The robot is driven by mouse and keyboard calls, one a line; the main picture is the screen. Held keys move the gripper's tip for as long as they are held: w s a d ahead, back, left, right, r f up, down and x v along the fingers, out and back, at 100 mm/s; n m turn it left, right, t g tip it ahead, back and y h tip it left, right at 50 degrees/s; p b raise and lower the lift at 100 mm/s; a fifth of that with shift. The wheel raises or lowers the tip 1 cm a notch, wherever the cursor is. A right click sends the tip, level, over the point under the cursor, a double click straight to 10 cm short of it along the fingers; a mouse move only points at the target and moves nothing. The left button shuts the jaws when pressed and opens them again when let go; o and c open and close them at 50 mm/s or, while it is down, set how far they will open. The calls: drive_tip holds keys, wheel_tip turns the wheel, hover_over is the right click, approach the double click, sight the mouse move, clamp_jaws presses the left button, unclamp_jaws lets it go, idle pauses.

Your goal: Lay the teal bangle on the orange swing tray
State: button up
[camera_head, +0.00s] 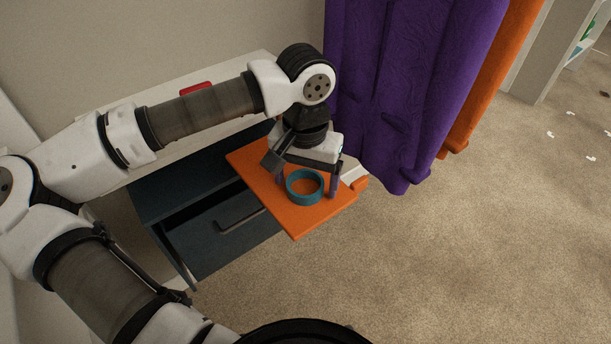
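The teal bangle (290,194) lies flat on the orange swing tray (297,222), near its middle. Orange shows through the ring. My gripper (309,184) points down just over the tray, behind and above the bangle. Its two fingers stand wide apart, one near each side of the bangle. A gap shows between the right finger and the ring, so the gripper looks open. The far part of the tray is hidden behind my gripper and wrist.
A dark blue drawer cabinet (205,225) with a part-open drawer stands under and left of the tray. A pale surface with a red object (196,89) lies behind my arm. Purple (405,80) and orange (490,75) curtains hang at the right. The carpet (440,260) at right is mostly clear.

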wheel_tip(320, 180, up, 12)
drive_tip(key=p, duration=0.1)
drive_tip(key=shift+r, duration=0.15)
idle(0.5)
